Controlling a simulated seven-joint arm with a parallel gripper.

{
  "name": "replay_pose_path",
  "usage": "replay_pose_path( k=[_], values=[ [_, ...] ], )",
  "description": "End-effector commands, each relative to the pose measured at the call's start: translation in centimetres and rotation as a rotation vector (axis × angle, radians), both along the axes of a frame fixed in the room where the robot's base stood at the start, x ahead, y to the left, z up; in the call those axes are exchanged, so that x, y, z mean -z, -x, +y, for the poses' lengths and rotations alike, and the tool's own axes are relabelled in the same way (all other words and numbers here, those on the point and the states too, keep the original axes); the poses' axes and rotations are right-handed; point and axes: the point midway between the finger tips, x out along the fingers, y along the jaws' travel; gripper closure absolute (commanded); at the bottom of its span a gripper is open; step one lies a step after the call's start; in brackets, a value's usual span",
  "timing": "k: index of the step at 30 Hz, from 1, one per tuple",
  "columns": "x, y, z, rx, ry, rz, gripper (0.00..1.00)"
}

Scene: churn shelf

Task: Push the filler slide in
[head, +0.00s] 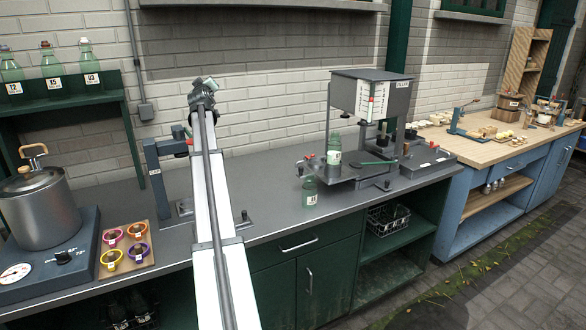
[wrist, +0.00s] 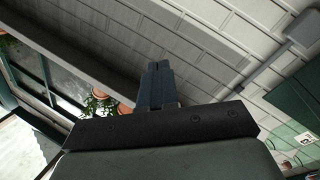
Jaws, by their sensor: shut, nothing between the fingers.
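The filler (head: 372,92) stands on the grey bench at centre right, a dark box with a white scale on posts above a dark base. A low plate, which looks like the filler slide (head: 345,172), juts from its left side. A green bottle (head: 334,148) stands upright on or over that plate. Whether the slide is in or out is hard to tell. My gripper (head: 208,82) is raised against the wall at left centre, well apart from the filler. In the wrist view its fingers (wrist: 158,82) are together and empty.
Another green bottle (head: 309,192) stands near the bench's front edge, before the filler. A dark press-like device (head: 158,180) is left of my arm. A pot (head: 42,210) and a tray of coloured rings (head: 126,248) are further left. The bench between my arm and the filler is mostly clear.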

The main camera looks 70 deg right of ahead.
Motion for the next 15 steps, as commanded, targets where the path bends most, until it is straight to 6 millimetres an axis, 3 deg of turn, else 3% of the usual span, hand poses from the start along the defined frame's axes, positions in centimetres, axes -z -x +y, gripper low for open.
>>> replay_pose_path(
  k=[1, 7, 9, 15],
  values=[
    [0.0, 2.0, -1.3, 0.026, -0.011, 0.003, 1.0],
    [1.5, 8.7, -5.0, 0.123, -0.093, 0.024, 1.0],
    [3.3, 11.0, -5.8, 0.165, -0.16, 0.043, 1.0],
    [9.4, 15.2, -5.7, 0.27, -0.371, 0.106, 1.0]
  ],
)
